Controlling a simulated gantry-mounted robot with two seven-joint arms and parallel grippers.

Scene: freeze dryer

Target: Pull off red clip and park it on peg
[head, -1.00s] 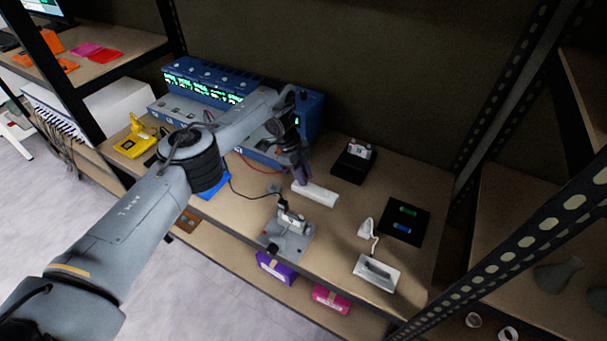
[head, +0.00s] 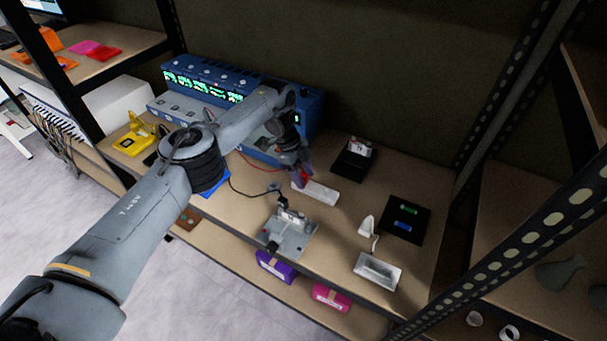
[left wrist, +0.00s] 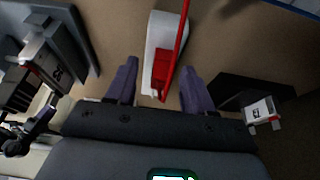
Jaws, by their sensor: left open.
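The red clip (left wrist: 161,72) with its red lead lies over the near end of a white block (left wrist: 159,42) in the left wrist view. I cannot tell whether it sits on a peg there. In the head view the red clip (head: 304,178) shows beside my left gripper (head: 298,178), at the left end of the white block (head: 319,194). My left gripper (left wrist: 159,78) is open, its purple fingers on either side of the clip with gaps showing. My right gripper is not in view.
A metal fixture (head: 287,237) with a black lead stands in front. A black box with a white top (head: 353,161) is behind right. The blue instrument (head: 210,80) stands at the back left. A black tray (head: 404,222) and white holder (head: 377,271) are at right.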

